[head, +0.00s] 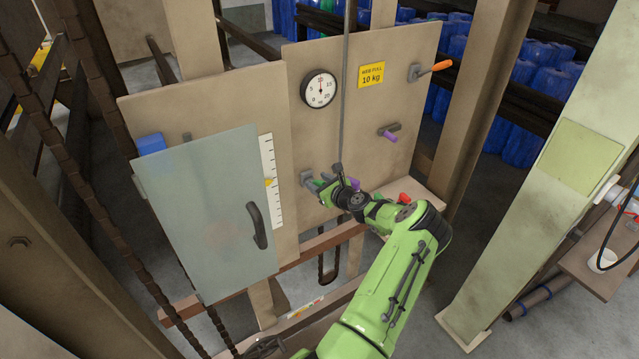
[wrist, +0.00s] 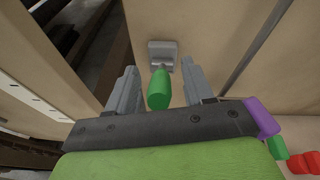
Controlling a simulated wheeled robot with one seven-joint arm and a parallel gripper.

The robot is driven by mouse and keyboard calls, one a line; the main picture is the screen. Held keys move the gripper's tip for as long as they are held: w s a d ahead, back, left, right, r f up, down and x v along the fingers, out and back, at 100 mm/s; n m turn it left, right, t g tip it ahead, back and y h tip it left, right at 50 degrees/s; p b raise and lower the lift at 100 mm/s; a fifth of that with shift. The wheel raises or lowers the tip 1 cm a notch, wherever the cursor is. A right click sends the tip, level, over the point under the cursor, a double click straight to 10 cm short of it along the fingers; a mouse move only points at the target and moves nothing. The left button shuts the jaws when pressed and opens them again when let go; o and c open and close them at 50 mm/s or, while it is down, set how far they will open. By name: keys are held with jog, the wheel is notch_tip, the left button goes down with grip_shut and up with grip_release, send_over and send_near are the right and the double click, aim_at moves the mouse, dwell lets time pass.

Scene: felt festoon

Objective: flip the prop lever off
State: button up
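No lever in view carries a readable name, so I cannot tell which is the prop lever. A green lever handle (wrist: 158,90) on a grey bracket (wrist: 163,56) stands out from the beige panel. In the wrist view, my gripper (wrist: 162,78) is open, with one finger on each side of this handle and gaps showing. In the head view, my gripper (head: 334,182) is at the panel's lower left and partly hides the handles there. Other levers are a purple one (head: 389,135) and an orange one (head: 435,68), which points right.
A frosted door panel (head: 205,210) with a dark handle stands left of my gripper. A dial gauge (head: 319,88) and yellow label (head: 371,75) are above. Purple (wrist: 262,115), green (wrist: 278,148) and red (wrist: 302,162) pieces lie right of my gripper. A thin dark vertical rod (head: 344,95) passes close behind it.

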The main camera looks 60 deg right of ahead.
jog(key=b+v, duration=0.1)
jog(key=v, duration=1.4)
jog(key=shift+s, duration=0.35)
